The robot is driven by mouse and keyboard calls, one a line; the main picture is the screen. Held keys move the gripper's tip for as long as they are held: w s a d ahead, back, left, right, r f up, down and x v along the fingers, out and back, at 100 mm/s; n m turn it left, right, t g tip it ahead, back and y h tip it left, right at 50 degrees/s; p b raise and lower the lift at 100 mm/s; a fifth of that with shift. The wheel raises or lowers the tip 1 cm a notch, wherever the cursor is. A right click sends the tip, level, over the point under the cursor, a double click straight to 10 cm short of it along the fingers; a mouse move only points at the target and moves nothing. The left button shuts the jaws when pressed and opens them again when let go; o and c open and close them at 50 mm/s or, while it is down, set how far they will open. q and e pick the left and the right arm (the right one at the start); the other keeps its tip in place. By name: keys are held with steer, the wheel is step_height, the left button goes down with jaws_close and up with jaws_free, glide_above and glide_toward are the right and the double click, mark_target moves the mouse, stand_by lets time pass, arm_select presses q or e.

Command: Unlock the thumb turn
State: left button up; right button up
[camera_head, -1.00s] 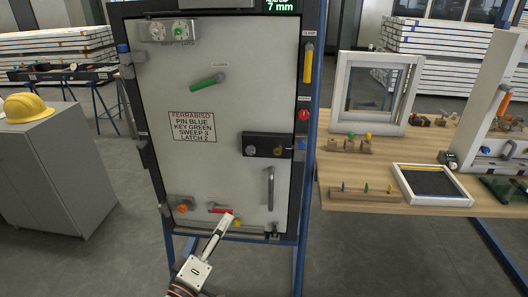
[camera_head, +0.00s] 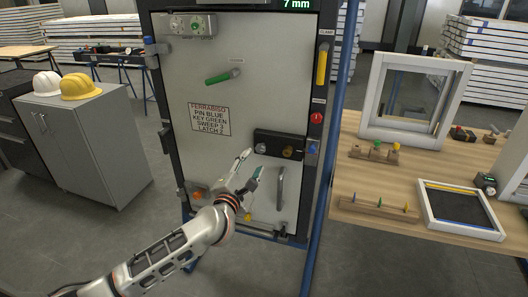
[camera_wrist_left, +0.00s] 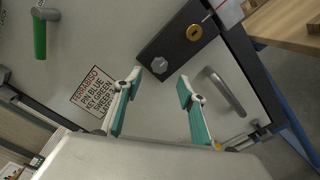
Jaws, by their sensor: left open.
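The black lock box (camera_head: 292,146) is on the right side of the grey door panel (camera_head: 200,75). It carries a grey thumb turn knob (camera_head: 261,148) at its left and a brass round cylinder (camera_head: 288,152) to the right. In the left wrist view the thumb turn (camera_wrist_left: 159,66) is a faceted grey knob, just beyond and between the fingertips. My left gripper (camera_head: 252,164) is open and empty, below and left of the knob, apparently apart from it. Its teal-padded fingers also show in the left wrist view (camera_wrist_left: 159,80). My right gripper is out of view.
A door pull (camera_head: 281,187) is below the lock box. A green lever (camera_head: 218,78), a printed sign (camera_head: 210,119) and a yellow handle (camera_head: 322,67) are on the door and frame. A wooden workbench (camera_head: 370,213) stands right; a grey cabinet (camera_head: 97,145) stands left.

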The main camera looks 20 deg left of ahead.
mark_target(260, 150)
arm_select(q)
steer(key=shift+w+b, duration=0.3)
steer(key=shift+w, duration=3.3)
steer(key=c, duration=1.1)
